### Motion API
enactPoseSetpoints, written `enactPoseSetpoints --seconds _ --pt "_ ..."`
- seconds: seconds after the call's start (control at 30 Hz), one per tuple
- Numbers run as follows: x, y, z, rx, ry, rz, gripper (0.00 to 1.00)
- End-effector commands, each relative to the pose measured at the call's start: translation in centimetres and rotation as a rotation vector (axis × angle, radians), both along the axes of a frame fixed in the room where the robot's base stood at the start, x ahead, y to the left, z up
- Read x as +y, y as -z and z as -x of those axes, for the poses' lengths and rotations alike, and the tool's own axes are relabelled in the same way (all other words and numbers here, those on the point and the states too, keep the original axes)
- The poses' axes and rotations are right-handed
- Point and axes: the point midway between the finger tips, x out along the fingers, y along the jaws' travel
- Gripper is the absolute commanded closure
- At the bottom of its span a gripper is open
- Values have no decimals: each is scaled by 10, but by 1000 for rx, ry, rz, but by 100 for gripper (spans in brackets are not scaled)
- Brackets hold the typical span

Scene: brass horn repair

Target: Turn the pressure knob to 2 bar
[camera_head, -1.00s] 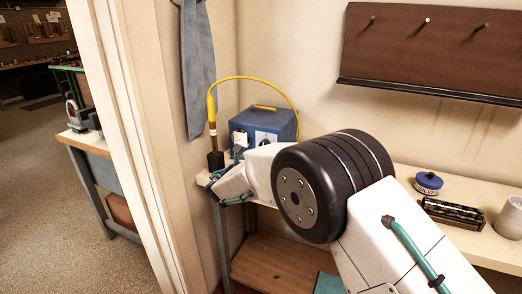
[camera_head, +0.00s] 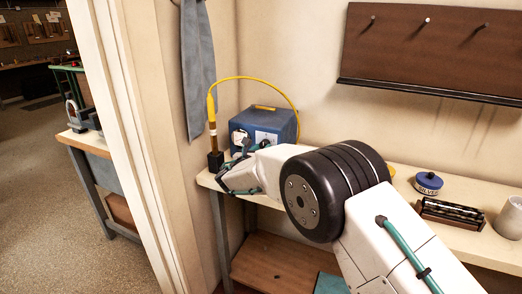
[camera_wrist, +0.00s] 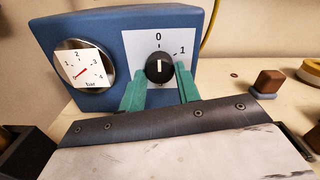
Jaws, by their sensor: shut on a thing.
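The blue pressure box (camera_head: 281,120) stands on the bench against the wall. In the wrist view its front (camera_wrist: 125,25) carries a round gauge (camera_wrist: 83,68) marked to 4 bar with a small red needle; I cannot read its exact value. To the right is the black pressure knob (camera_wrist: 159,68) on a white plate marked 0 at the top and 1 at the upper right. The knob's white line is about upright, toward the 0. My gripper (camera_wrist: 158,79) is shut on the knob, one teal finger at each side. In the head view my wrist hides part of the box.
A yellow hose (camera_head: 262,80) arches from a torch (camera_head: 212,125) in a black holder left of the box. A brown block (camera_wrist: 268,81) sits right of the box. Along the bench are a blue tin (camera_head: 429,182), a dark rack (camera_head: 452,212) and a white mug (camera_head: 509,218).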

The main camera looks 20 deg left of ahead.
Motion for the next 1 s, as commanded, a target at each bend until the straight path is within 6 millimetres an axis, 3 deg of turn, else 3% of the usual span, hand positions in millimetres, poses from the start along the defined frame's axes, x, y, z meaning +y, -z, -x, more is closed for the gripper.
enactPoseSetpoints --seconds 0.37,1.0 --pt "0 0 0 0 0 -130 90" --pt "1 0 0 0 0 -714 90"
